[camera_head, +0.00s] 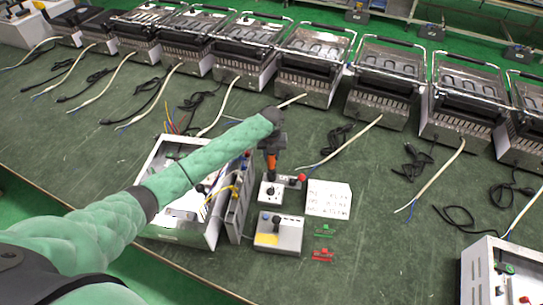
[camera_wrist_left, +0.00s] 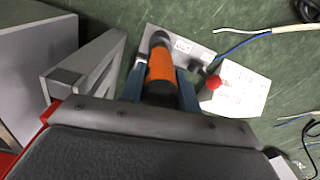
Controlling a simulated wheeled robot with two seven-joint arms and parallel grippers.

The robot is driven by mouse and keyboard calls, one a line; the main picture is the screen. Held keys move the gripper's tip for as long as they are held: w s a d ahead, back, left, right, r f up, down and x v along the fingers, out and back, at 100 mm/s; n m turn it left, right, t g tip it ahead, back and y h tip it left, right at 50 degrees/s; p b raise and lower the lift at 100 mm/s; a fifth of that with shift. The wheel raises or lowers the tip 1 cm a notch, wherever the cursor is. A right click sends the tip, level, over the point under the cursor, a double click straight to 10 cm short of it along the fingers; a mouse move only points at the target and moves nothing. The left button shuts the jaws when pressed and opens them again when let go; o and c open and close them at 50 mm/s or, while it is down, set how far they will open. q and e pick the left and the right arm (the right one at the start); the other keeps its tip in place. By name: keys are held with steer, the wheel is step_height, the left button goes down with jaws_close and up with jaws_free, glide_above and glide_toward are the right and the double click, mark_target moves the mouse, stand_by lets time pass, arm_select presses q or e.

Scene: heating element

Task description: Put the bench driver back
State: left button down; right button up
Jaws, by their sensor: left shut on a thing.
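The bench driver (camera_head: 271,163) has an orange and black handle. My left gripper (camera_head: 273,148) is shut on it, with one finger on each side of the handle in the left wrist view (camera_wrist_left: 160,88). The driver is also in the left wrist view (camera_wrist_left: 160,68), over or at a small grey box (camera_head: 268,192) with a label; this box also shows in the left wrist view (camera_wrist_left: 192,48). The driver's lower end is hidden, so I cannot tell whether it touches the box. My right gripper is not in view.
An open metal housing (camera_head: 180,232) stands left of the driver. A grey box with a black knob (camera_head: 279,236) is in front. A white card (camera_head: 329,199) and a red ball knob (camera_head: 301,177) are to the right. Green and red small parts (camera_head: 323,255) lie nearby. Several grills line the back.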

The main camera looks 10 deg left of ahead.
arm_select(q)
steer(key=shift+f, duration=0.3)
steer(key=c, duration=1.3)
jaws_free()
steer(key=shift+o, duration=1.4)
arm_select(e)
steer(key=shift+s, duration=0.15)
arm_select(q)
steer(key=shift+r, duration=0.45)
step_height(320, 180, up, 6)
steer(key=p, duration=0.4)
steer(key=shift+f, duration=0.15)
step_height(320, 180, up, 4)
steer(key=p, duration=0.3)
steer(key=shift+r+p, duration=0.25)
steer(key=shift+p, duration=0.15)
steer(key=shift+r+p, duration=0.45)
steer(key=shift+r, duration=0.3)
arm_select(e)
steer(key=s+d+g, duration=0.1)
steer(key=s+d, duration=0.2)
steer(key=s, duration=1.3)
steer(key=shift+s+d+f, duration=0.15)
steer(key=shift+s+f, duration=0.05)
